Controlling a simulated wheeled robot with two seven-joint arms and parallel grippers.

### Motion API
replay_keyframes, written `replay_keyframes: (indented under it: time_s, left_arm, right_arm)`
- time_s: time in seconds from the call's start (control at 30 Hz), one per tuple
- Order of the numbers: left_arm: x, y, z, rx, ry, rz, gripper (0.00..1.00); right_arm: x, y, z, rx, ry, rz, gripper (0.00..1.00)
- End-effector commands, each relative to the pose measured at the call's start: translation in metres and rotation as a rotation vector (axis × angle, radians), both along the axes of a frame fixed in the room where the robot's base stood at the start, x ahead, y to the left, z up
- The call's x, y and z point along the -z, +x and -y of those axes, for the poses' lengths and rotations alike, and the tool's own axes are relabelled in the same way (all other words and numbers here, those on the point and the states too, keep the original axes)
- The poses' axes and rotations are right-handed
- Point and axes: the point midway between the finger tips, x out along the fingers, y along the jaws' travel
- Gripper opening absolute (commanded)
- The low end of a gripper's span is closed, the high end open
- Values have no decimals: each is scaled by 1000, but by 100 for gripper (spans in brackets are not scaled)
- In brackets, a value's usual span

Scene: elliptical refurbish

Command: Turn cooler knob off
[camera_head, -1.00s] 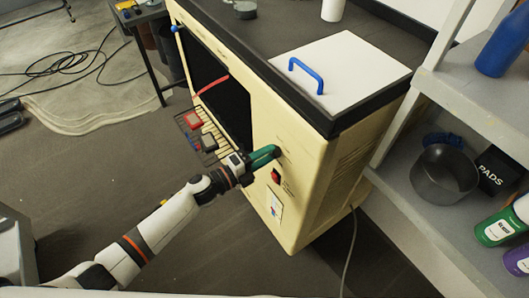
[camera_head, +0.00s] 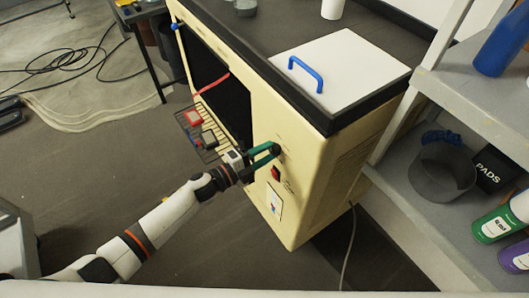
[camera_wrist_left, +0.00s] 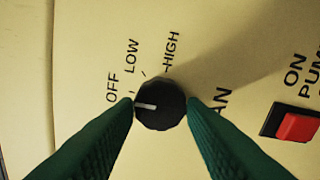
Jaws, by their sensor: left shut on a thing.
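The black cooler knob (camera_wrist_left: 160,104) sits on the cream front panel of the cooler (camera_head: 240,110). In the left wrist view its white mark points left, toward the OFF side and slightly below the OFF label (camera_wrist_left: 112,88). LOW and HIGH are printed above it. My left gripper (camera_wrist_left: 161,105) has its two green fingers against opposite sides of the knob. In the head view the left gripper (camera_head: 270,152) reaches the panel, and the knob (camera_head: 277,150) shows dark at its fingertips. My right gripper is not in view.
A red pump switch (camera_wrist_left: 297,125) is right of the knob in the left wrist view. Grey shelves (camera_head: 410,200) stand at the right. A cable hangs by the cooler.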

Motion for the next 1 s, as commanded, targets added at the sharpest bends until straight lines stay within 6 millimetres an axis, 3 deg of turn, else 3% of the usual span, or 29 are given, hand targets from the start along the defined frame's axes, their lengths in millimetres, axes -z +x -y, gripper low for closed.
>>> replay_keyframes:
  time_s: [0.03,0.13,0.53,1.0]
  left_arm:
    - [1,0,-1,-2,0,-4,42]
    - [1,0,-1,-2,0,-4,59]
    - [2,-5,-7,-1,1,-2,59]
    - [3,-59,-80,0,3,-3,59]
  right_arm:
    - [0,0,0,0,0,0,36]
    - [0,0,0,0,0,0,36]
    - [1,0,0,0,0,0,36]
    - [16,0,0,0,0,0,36]
